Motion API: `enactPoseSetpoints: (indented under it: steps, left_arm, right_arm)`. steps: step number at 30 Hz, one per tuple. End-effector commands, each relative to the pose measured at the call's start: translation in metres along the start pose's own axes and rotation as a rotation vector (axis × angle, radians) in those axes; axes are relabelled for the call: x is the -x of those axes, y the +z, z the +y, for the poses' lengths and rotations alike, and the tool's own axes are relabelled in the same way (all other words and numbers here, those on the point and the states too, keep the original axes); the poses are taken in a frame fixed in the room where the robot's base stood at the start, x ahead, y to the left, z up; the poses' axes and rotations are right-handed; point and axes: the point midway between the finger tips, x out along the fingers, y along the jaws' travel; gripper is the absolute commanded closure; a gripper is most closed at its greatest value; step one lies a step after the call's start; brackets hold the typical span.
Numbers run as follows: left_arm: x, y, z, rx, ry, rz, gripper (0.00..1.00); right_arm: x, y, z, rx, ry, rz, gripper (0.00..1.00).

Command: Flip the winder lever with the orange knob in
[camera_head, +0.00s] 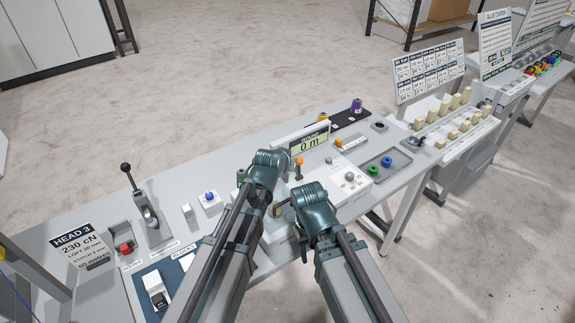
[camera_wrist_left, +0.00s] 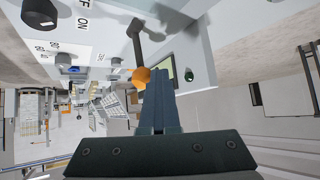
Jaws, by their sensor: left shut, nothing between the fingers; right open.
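The winder lever ends in an orange knob (camera_head: 299,161), standing just right of my left wrist in the head view, below the "0 m" display (camera_head: 310,144). In the left wrist view the orange knob (camera_wrist_left: 141,76) sits on a dark lever arm, close beside the left fingertips. My left gripper (camera_wrist_left: 159,74) is shut and empty, with the knob outside its fingers; I cannot tell whether they touch. In the head view its fingers are hidden by the wrist. My right gripper (camera_head: 281,207) is open and empty, low over the bench front, partly hidden by its own wrist.
A tray (camera_head: 375,179) with green and blue pieces lies right of the winder. A black strip (camera_head: 344,120) with spools lies behind it. A black-knobbed lever (camera_head: 146,205) and a red button (camera_head: 124,248) stand at left. My two arms are close together.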

Motion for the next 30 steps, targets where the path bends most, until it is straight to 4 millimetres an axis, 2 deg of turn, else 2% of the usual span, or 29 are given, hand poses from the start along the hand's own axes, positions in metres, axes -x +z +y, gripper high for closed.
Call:
enactPoseSetpoints:
  steps: [18,30]
  left_arm:
    - [0.014,0.018,0.031,-0.026,-0.018,0.023,1.00]
    - [0.017,0.013,0.029,-0.025,-0.019,0.024,1.00]
  right_arm:
    - [-0.010,-0.001,-0.001,0.000,0.000,0.000,0.50]
    - [-0.005,0.000,0.000,0.000,0.000,0.000,0.50]
